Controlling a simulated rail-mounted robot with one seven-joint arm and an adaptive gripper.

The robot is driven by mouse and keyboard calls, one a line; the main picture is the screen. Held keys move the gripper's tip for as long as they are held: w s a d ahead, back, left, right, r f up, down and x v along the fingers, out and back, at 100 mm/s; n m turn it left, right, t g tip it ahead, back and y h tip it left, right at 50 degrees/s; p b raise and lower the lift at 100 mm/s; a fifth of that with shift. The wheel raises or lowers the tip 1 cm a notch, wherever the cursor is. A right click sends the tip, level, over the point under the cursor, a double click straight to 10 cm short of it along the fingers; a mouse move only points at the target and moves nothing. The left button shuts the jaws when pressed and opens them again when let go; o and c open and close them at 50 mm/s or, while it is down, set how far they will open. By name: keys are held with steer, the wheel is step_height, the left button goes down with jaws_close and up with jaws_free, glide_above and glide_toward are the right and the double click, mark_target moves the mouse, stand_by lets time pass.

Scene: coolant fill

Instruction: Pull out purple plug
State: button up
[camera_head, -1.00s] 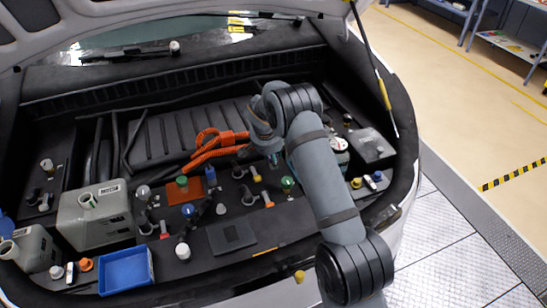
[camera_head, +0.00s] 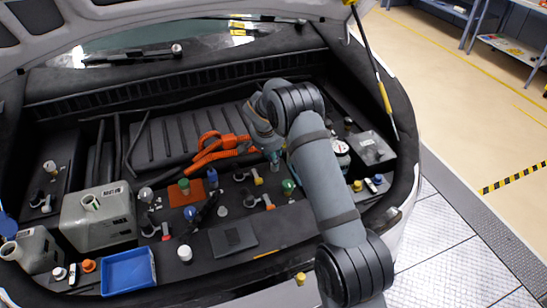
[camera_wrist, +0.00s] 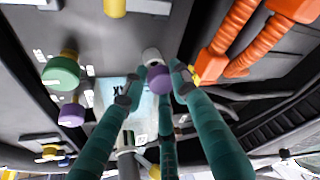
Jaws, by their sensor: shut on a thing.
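In the wrist view a round purple plug (camera_wrist: 159,82) with a pale cylindrical part behind it sits between the tips of my teal fingers. My gripper (camera_wrist: 155,85) is shut on this plug; whether the plug is still seated is not clear. A second purple plug (camera_wrist: 72,114) is to the left, apart from my fingers. In the head view my gripper (camera_head: 273,158) is low over the engine bay, right of the orange cables, and my arm hides the plug there.
Thick orange cables (camera_wrist: 232,40) run close to the right finger; they also show in the head view (camera_head: 212,150). A green cap (camera_wrist: 61,72) is at left. Several caps, a blue tray (camera_head: 128,270) and a grey reservoir (camera_head: 98,218) crowd the bay's left and front.

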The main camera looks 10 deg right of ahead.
steer(key=shift+r+p, duration=0.5)
steer(key=shift+r, duration=0.9)
steer(key=shift+d, duration=0.1)
